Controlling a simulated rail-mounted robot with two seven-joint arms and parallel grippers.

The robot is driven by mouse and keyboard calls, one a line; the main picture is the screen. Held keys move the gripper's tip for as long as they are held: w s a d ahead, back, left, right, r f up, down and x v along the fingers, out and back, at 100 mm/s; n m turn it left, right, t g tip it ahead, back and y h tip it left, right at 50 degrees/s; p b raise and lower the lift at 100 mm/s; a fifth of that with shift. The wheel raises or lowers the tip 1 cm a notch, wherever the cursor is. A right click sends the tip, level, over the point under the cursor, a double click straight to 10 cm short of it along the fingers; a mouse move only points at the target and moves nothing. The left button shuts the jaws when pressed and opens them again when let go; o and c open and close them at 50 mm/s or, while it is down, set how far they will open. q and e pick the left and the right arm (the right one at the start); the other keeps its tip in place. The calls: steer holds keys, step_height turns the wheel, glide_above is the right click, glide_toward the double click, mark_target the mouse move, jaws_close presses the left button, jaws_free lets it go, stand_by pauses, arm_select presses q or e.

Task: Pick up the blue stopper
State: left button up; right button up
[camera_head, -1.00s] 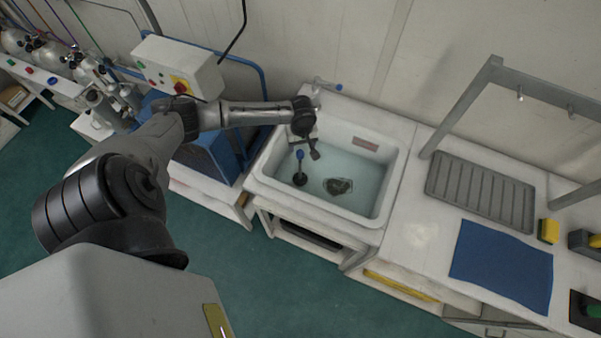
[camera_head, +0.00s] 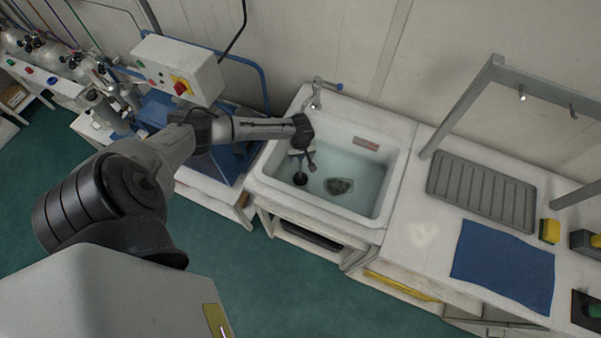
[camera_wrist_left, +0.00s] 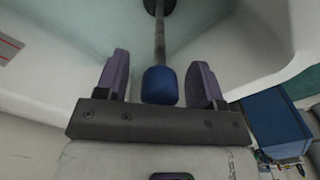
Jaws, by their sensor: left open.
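The blue stopper (camera_wrist_left: 160,86) shows in the left wrist view as a blue knob on a grey rod, with a dark round base at the far end. Its dark base (camera_head: 300,179) stands in the sink (camera_head: 352,218) in the head view, where its knob is hidden by my gripper. My left gripper (camera_head: 304,160) is over the left part of the sink. In the left wrist view its two purple fingers (camera_wrist_left: 159,74) are open, one on each side of the blue knob, with a gap on both sides. My right gripper is not in view.
A faucet (camera_head: 318,92) stands at the sink's back edge. A dark drain-like piece (camera_head: 339,186) lies in the sink. To the right are a grey ribbed tray (camera_head: 480,195), a blue cloth (camera_head: 502,265) and a yellow sponge (camera_head: 549,231). A control box (camera_head: 178,68) stands at the left.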

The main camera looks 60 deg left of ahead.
arm_select(q)
jaws_close()
stand_by(0.5)
steer(key=shift+r, duration=0.1)
